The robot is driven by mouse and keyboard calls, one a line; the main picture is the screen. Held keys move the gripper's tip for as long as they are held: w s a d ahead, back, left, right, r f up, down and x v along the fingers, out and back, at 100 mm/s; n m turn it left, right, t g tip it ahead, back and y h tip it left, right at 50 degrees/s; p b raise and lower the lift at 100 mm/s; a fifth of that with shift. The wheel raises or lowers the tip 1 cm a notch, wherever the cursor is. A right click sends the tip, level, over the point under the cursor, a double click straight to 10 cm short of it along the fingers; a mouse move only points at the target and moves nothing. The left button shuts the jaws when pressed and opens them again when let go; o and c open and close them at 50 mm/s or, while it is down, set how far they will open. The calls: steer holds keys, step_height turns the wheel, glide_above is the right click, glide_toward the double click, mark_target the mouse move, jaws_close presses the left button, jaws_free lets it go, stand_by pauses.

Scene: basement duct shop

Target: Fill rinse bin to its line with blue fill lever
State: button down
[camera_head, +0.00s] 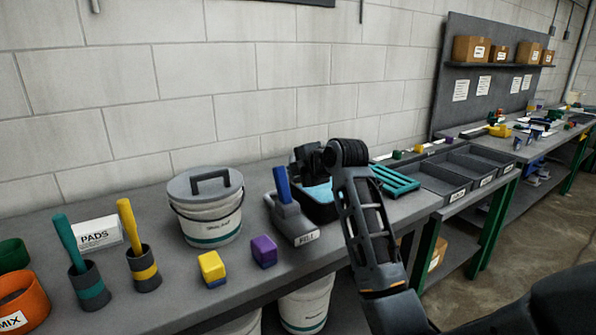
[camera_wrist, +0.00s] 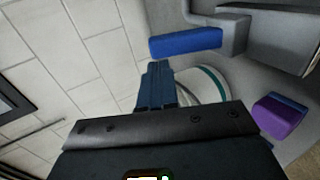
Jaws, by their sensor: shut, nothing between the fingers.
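The blue fill lever (camera_head: 282,184) stands up, slightly tilted, from a grey base (camera_head: 294,225) with a white label on the bench. In the wrist view the blue lever (camera_wrist: 186,41) lies just beyond my fingertips, apart from them. The dark rinse bin (camera_head: 322,213) is right behind the base, with light blue water (camera_head: 320,192) in it. My arm hides part of the bin, and I cannot make out its line. My gripper (camera_head: 305,158) is above the bin, right of the lever's top. Its fingers (camera_wrist: 158,78) are together and empty in the wrist view.
A lidded white bucket (camera_head: 212,222) stands left of the lever. Purple (camera_head: 264,251) and yellow (camera_head: 212,268) blocks sit near the front edge. A teal slatted rack (camera_head: 394,180) and grey trays (camera_head: 445,178) are to the right. Handled tools in cups (camera_head: 143,268) are at left.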

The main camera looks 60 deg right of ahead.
steer(key=b+v, duration=0.1)
steer(key=v, duration=0.7)
steer(key=shift+s+a, duration=0.25)
steer(key=s+a+f+m+t+y, duration=0.1)
steer(key=s+a+f+m, duration=0.15)
steer(key=a+f, duration=0.8)
steer(key=s+a+f+m+t+y, duration=0.1)
steer(key=a+f+m, duration=0.45)
steer(key=a, duration=0.75)
steer(key=s+a+f+m+y, duration=0.2)
steer(key=s+a+f, duration=0.2)
steer(key=s+a, duration=0.7)
steer(key=s+a+r+t+y, duration=0.1)
steer(key=s+a+r, duration=0.1)
steer(key=s, duration=0.4)
steer(key=s+a+r+m+t+y, duration=0.1)
steer(key=s+a+r, duration=0.1)
steer(key=s, duration=0.4)
steer(key=shift+a+r+m+y, duration=0.3)
steer(key=shift+a+r+y, duration=0.1)
steer(key=shift+r, duration=0.15)
